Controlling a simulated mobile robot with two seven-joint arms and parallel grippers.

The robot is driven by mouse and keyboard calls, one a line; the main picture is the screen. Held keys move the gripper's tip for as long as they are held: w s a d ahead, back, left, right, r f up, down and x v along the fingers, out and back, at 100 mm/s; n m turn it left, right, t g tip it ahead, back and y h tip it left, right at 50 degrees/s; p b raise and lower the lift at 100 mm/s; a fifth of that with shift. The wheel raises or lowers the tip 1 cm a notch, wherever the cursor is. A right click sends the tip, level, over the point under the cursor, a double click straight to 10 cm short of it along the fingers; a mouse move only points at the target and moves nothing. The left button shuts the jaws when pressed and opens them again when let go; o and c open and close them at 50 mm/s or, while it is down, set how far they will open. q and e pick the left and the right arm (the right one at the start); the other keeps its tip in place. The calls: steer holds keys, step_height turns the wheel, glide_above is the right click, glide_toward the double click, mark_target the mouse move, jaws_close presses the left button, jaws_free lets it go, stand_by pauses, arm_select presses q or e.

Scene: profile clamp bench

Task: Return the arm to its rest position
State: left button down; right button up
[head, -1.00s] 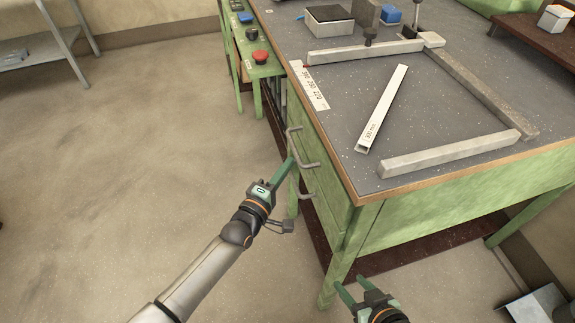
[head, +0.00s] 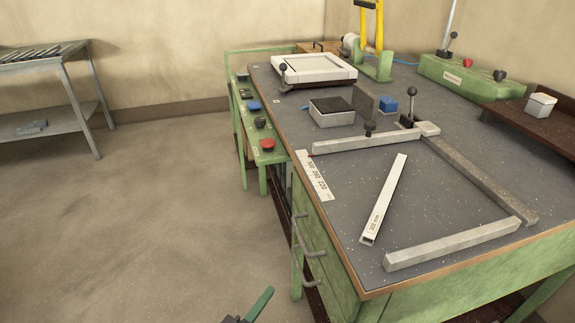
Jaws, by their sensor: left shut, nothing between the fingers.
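My left gripper (head: 262,302) shows at the bottom edge, left of the bench; only its green fingers and a bit of its dark body are in view. It is shut and empty, over the floor and apart from the drawer handles. The rest of my left arm is cut off by the frame. My right gripper is out of view. A pale square profile (head: 384,200) with a length label lies slanted and loose on the bench top (head: 345,225), between the grey rails (head: 452,244).
Drawer handles (head: 306,238) stick out from the green bench's left side. A side stand with a red button (head: 268,144) adjoins the bench. A white frame fixture (head: 315,70) and lever clamp (head: 410,108) stand farther back. The floor (head: 130,230) at left is clear up to a metal shelf (head: 50,60).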

arm_select(q)
steer(key=s+a+f+m+g+y, duration=0.2)
steer(key=s+a+f+m+g, duration=0.15)
steer(key=s+m, duration=0.3)
steer(key=s+a+f+m+g+y, duration=0.2)
steer(key=s+a+f+m+y, duration=0.1)
steer(key=s+a+m, duration=0.4)
step_height(320, 180, up, 13)
steer(key=s+n+p, duration=0.1)
steer(key=s+p, duration=0.1)
steer(key=p, duration=1.5)
steer(key=shift+s+a+y, duration=0.35)
steer(key=shift+y, duration=0.05)
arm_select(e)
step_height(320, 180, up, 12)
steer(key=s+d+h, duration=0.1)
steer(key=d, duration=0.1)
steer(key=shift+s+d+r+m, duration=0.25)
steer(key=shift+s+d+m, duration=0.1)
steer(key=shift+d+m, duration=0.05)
